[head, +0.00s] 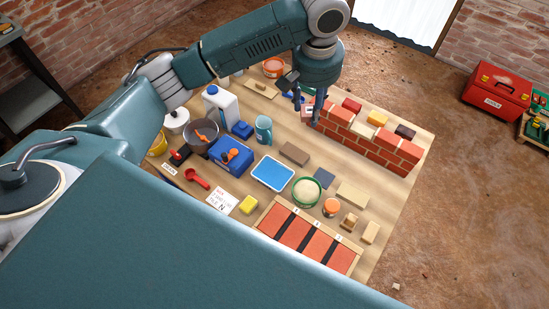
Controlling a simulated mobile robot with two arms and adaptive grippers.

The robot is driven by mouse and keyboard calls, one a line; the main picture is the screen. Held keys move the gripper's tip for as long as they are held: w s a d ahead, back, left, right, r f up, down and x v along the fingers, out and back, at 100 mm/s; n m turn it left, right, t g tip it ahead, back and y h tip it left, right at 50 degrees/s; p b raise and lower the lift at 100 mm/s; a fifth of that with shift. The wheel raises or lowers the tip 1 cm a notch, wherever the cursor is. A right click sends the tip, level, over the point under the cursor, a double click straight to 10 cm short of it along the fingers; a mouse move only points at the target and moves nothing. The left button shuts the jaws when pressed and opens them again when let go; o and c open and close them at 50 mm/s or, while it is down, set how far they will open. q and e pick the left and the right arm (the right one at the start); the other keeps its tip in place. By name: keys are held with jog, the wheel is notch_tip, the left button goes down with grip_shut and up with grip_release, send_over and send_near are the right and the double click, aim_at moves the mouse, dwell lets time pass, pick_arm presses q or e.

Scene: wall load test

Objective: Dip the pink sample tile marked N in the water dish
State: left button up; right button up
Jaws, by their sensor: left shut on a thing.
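The water dish (272,174) is a blue, white-rimmed rectangle in the middle of the table. My left gripper (306,104) is at the far side of the table, by the left end of a small brick wall (368,138), beyond and right of the dish. It is shut on a small reddish-pink piece with a pale label (307,110), mostly hidden by the fingers. This may be the sample tile; I cannot read its mark. My right gripper is not in view.
A wooden tray of red tiles (349,245) lies at the front. A green-rimmed bowl (306,191), dark tile (324,178) and brown block (294,153) surround the dish. A note (221,200) lies front left.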

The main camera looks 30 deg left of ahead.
pick_arm(q)
jog(key=w+a+f+n, duration=0.1)
jog(key=w+a+f, duration=0.1)
jog(key=f, duration=0.5)
jog(key=w+a+f, duration=0.1)
jog(key=a+f, duration=0.1)
jog(key=f, duration=0.4)
send_over(273, 174)
notch_tip(273, 174, down, 16)
jog(key=shift+n, duration=0.3)
notch_tip(273, 174, down, 6)
jog(key=b, duration=0.7)
jog(key=shift+s+d+f, duration=0.1)
jog(key=shift+s+f, duration=0.05)
jog(key=shift+f+b, duration=0.45)
jog(key=shift+s+f+p, duration=0.1)
jog(key=shift+p, duration=0.3)
dwell(0.6)
notch_tip(273, 174, up, 7)
jog(key=p, duration=0.8)
